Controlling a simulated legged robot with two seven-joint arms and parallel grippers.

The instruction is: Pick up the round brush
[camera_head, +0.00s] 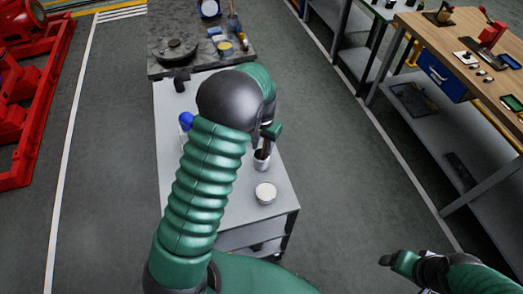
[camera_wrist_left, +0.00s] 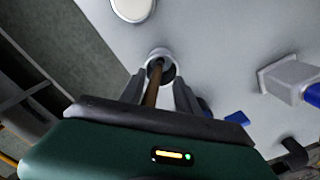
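The round brush (camera_head: 264,148) shows as a brown handle rising from a small grey cup (camera_head: 261,162) on the grey cart. In the left wrist view the handle (camera_wrist_left: 151,92) runs down from the cup (camera_wrist_left: 160,62) and between my left fingers; the bristle end is hidden. My left gripper (camera_wrist_left: 160,85) is open around the handle, with a visible gap on the right finger's side. In the head view my left arm hides most of this gripper. My right gripper (camera_head: 390,261) is at the lower right, away from the cart; its fingers are too small to read.
A white round container (camera_head: 265,193) stands on the cart (camera_head: 231,205) near the cup. Blue and dark items lie farther back on it. A dark bench (camera_head: 160,66) with tools adjoins the cart's far end. A wooden workbench (camera_head: 440,50) stands to the right across clear floor.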

